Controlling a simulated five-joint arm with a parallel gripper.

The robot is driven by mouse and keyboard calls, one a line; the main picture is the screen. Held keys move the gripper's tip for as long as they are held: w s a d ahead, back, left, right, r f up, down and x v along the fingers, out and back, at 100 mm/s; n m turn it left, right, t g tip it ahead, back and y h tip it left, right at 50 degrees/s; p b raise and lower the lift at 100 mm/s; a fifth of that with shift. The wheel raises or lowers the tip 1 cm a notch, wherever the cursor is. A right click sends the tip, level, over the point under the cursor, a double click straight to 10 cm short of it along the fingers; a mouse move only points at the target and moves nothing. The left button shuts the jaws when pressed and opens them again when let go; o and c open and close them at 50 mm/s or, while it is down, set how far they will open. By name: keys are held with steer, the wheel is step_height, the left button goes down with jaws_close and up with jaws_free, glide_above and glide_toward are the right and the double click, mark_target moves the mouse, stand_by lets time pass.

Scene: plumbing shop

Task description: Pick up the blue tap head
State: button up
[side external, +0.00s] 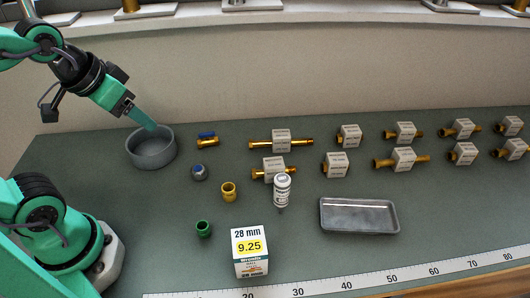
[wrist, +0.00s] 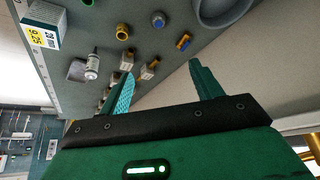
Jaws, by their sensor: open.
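The blue tap head (side external: 199,172), small and round with a paler top, stands on the green-grey bench right of the grey bowl. It also shows near the top middle of the wrist view (wrist: 158,19). My gripper (side external: 147,120) is raised over the grey bowl (side external: 151,152), up and left of the tap head and apart from it. In the wrist view my gripper (wrist: 162,75) has its two fingers wide apart with nothing between them.
A brass valve with a blue handle (side external: 207,141) lies just behind the blue tap head. A white bottle (side external: 282,190), a 28 mm carton (side external: 249,252) and a metal tray (side external: 358,216) stand to the right. Several tagged brass fittings (side external: 281,141) line the back.

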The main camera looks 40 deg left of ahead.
steer(key=shift+w, duration=0.1)
steer(key=m+g, duration=0.5)
steer(key=m, duration=0.2)
glide_above(197, 169)
step_height(197, 169, down, 16)
steer(key=shift+r, duration=0.2)
steer(key=shift+w+f+m+g, duration=0.1)
steer(key=shift+f+m+g, duration=0.2)
steer(key=shift+f+m, duration=0.15)
steer(key=shift+f, duration=0.1)
steer(key=shift+f, duration=0.1)
steer(key=shift+f, duration=1.2)
